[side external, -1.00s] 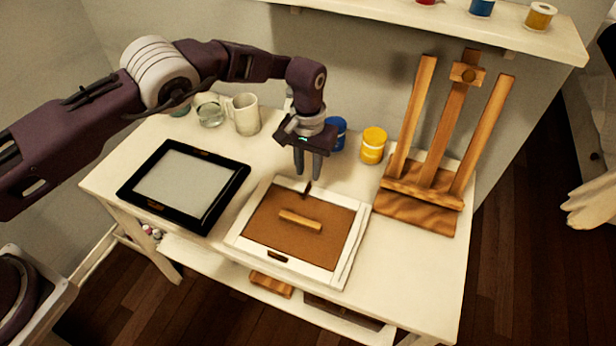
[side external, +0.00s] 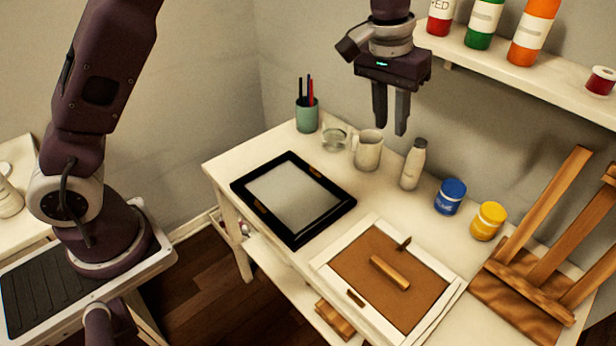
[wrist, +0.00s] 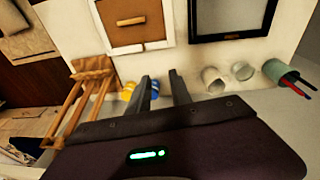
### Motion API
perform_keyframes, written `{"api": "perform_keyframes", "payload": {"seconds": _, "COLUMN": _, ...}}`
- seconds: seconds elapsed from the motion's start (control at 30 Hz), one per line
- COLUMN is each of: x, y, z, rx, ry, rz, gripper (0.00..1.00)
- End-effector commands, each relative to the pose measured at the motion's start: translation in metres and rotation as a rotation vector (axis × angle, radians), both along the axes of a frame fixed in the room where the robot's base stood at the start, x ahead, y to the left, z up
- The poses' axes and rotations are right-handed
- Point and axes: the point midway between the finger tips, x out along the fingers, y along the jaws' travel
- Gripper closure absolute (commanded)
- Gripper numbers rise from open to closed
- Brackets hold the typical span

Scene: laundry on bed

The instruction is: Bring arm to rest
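My gripper (side external: 391,112) is raised high above the back of the white table (side external: 225,165), with its two fingers pointing down. The fingers are apart with nothing between them, as the wrist view (wrist: 162,82) also shows. It touches nothing. Below it on the table stand a white mug (side external: 368,152) and a white bottle (side external: 413,166).
Blue (side external: 450,196) and yellow (side external: 487,221) jars and a wooden easel (side external: 550,255) stand right. A shelf (side external: 530,75) with bottles is beside the gripper. A green cup (side external: 307,115) holds pens.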

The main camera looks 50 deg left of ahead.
Motion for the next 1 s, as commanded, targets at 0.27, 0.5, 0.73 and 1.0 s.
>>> {"api": "perform_keyframes", "payload": {"seconds": 0.27, "x": -0.179, "y": 0.081, "z": 0.113, "rx": -0.006, "ry": -0.201, "rz": -0.013, "gripper": 0.75}}
{"api": "perform_keyframes", "payload": {"seconds": 0.5, "x": -0.298, "y": 0.108, "z": 0.086, "rx": 0.092, "ry": -0.329, "rz": -0.044, "gripper": 0.75}}
{"api": "perform_keyframes", "payload": {"seconds": 0.73, "x": -0.318, "y": 0.112, "z": 0.072, "rx": 0.118, "ry": -0.349, "rz": -0.051, "gripper": 0.75}}
{"api": "perform_keyframes", "payload": {"seconds": 1.0, "x": -0.317, "y": 0.111, "z": 0.072, "rx": 0.117, "ry": -0.349, "rz": -0.050, "gripper": 0.75}}
